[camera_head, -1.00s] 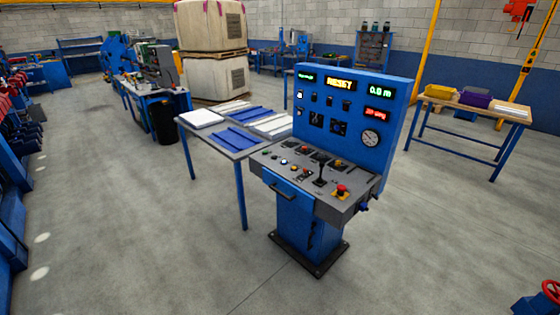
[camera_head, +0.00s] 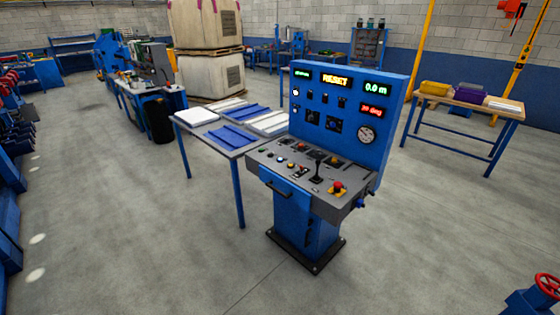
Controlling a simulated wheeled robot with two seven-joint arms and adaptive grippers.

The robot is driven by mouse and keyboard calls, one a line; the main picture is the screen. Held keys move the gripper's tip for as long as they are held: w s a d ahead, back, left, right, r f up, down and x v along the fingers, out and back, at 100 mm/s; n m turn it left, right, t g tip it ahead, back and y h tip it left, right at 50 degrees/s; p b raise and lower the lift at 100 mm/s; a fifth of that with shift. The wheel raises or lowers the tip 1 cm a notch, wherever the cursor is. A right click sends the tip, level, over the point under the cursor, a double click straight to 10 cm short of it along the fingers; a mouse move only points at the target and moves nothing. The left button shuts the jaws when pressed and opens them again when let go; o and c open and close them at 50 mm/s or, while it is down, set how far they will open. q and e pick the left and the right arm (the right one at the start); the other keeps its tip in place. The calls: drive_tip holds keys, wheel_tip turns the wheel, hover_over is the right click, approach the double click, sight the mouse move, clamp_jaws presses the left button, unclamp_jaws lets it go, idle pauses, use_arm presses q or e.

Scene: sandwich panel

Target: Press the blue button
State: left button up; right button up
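A blue control console (camera_head: 345,115) stands on a pedestal right of the picture's middle. Its sloped grey desk (camera_head: 328,192) carries a row of small coloured buttons (camera_head: 281,160) along the left. They are too small to tell for certain which is the blue one. A black lever (camera_head: 317,172) and a red mushroom button on a yellow base (camera_head: 338,187) sit farther right on the desk. Neither of my grippers is in view, and nothing covers the desk.
A table with white and blue panels (camera_head: 232,134) stands close behind and left of the console. A wooden-topped table with bins (camera_head: 470,101) stands at the right. A red handwheel on a blue part (camera_head: 547,286) is at the lower right. The floor before the console is clear.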

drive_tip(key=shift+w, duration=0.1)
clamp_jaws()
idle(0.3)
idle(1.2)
